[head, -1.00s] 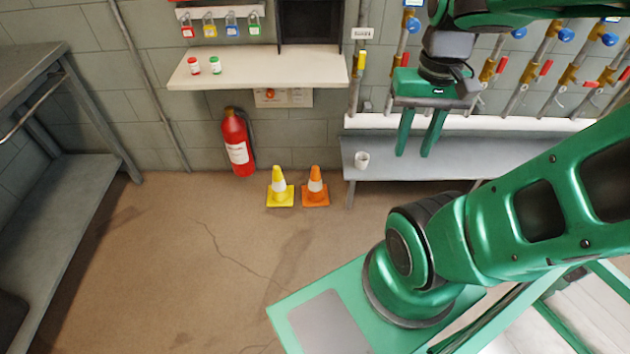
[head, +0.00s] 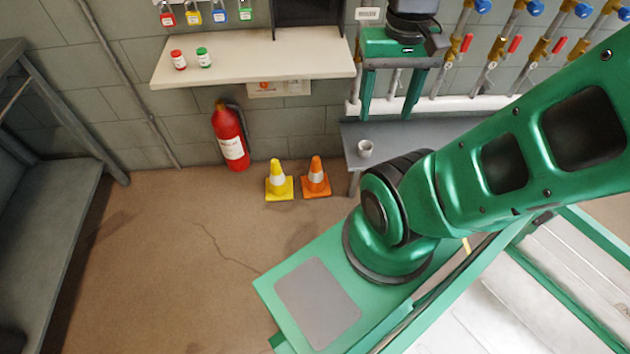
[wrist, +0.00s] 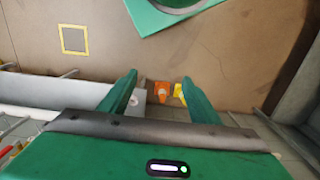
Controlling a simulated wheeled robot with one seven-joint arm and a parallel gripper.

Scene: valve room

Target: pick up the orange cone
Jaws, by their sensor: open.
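The orange cone (head: 316,178) has a white band and stands upright on the floor by the wall, just right of a yellow cone (head: 279,181). In the wrist view the orange cone (wrist: 161,92) shows small and far off between my fingers, with the yellow cone (wrist: 180,93) beside it. My gripper (head: 388,112) is open and empty, its fingers pointing down. It is above and to the right of the orange cone in the head view, over the grey bench, and apart from it. Nothing hides the orange cone.
Pipes with valves line the wall at right. The floor in front is clear.

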